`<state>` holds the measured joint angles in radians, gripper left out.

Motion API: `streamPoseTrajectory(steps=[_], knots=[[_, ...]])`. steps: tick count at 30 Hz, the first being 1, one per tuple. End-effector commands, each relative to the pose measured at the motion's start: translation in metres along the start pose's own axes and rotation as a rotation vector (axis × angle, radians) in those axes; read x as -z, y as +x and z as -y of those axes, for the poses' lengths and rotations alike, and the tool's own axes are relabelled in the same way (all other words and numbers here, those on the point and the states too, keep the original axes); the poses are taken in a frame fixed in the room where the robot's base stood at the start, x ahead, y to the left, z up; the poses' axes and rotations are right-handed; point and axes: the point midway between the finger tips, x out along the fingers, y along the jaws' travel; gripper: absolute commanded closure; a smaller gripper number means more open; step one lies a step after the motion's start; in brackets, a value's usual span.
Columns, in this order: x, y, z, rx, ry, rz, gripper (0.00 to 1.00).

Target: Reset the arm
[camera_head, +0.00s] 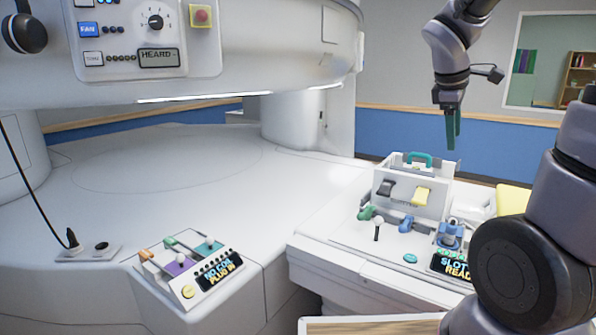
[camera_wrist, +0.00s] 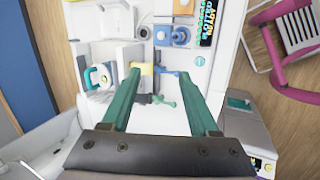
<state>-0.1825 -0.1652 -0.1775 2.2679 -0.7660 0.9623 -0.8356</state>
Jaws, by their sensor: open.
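My gripper (camera_head: 452,130) hangs from my arm at the upper right of the head view, fingers pointing down. In the wrist view its two green fingers (camera_wrist: 160,100) stand wide apart with nothing between them held. It is in the air above the white side console (camera_head: 338,262), apart from everything on it. Below it is a white box with a green handle (camera_head: 418,158), a black lever (camera_head: 387,187) and a yellow lever (camera_head: 421,196). The black lever's part shows between the fingers in the wrist view, well below them.
A blue fixture (camera_head: 451,234) and a lit display (camera_head: 455,266) sit on the console. A control box with a display (camera_head: 217,272) is on the white magnet bed (camera_head: 160,165) at left. The magnet's upper housing (camera_head: 250,45) overhangs the bed. A pink chair (camera_wrist: 290,50) stands on the floor.

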Motion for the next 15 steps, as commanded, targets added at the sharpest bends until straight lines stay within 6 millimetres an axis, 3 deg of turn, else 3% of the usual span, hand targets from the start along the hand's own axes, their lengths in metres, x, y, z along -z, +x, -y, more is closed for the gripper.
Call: streamPoseTrajectory(steps=[1,9,15], knots=[[-0.005,-0.018,0.014,0.018,0.151,-0.065,0.39],[-0.006,-0.093,0.089,0.225,0.913,-0.356,0.39],[-0.003,-0.126,0.124,0.376,1.249,-0.472,0.39]])
